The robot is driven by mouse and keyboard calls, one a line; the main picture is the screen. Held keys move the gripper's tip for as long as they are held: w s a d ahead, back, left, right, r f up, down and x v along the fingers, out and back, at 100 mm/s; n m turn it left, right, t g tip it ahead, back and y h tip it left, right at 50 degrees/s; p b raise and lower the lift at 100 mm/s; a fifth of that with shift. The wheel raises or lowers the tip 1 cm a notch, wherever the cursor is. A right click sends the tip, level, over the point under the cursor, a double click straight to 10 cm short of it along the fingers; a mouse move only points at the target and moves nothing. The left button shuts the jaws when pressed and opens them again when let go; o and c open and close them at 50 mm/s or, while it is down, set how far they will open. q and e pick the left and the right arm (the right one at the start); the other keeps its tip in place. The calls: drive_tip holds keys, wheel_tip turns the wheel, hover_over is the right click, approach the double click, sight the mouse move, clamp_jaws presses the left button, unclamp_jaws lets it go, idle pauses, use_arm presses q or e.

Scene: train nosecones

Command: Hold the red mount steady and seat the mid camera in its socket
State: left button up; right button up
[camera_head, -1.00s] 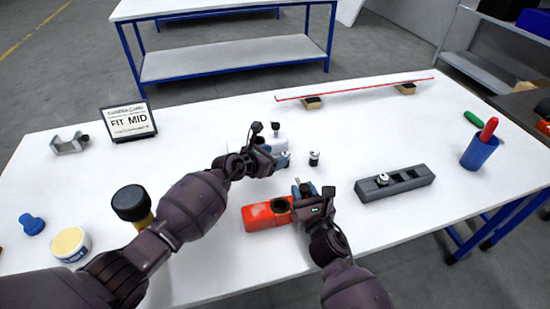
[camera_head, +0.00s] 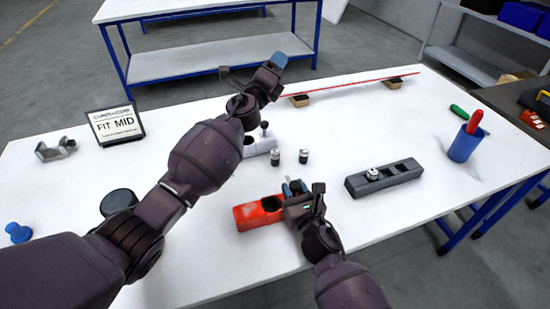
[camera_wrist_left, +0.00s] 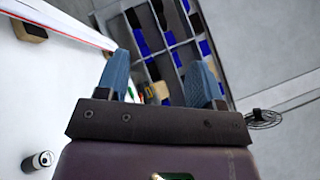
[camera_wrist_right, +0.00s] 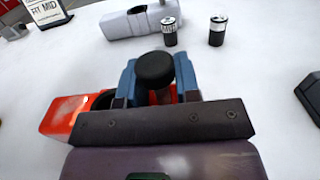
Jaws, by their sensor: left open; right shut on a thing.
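The red mount (camera_head: 258,214) lies on the white table with a dark round socket in its top; the right wrist view shows its left part (camera_wrist_right: 62,118). My right gripper (camera_head: 294,187) is at the mount's right end, shut around a black-knobbed post (camera_wrist_right: 155,70). Two small silver-and-black cylinders, seemingly cameras, stand behind the mount: one on the left (camera_head: 276,157) and one on the right (camera_head: 304,156). A third (camera_head: 373,174) sits in a dark grey slotted block (camera_head: 405,173). I cannot tell which is mid. My left gripper (camera_head: 278,61) is open and empty, raised toward the table's back.
A light grey block (camera_head: 262,147) with a black knob stands behind the cylinders. A "FIT MID" sign (camera_head: 116,124) is at the back left. A red rod (camera_head: 350,86) lies on wooden blocks at the back. A blue cup (camera_head: 465,144) stands right. A black lid (camera_head: 118,202) is beside my left arm.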

use_arm(q)
drive_tip(key=w+a+n+y, duration=0.2)
drive_tip(key=n+y, duration=0.3)
drive_tip(key=n, duration=0.3)
drive_tip(key=n+g+y, duration=0.2)
drive_tip(key=n+g, duration=1.2)
drive_tip(key=n, duration=0.1)
approach(275, 153)
drive_tip(key=shift+n, duration=0.3)
drive_tip(key=shift+x, duration=4.5)
drive_tip(key=shift+w, duration=0.1)
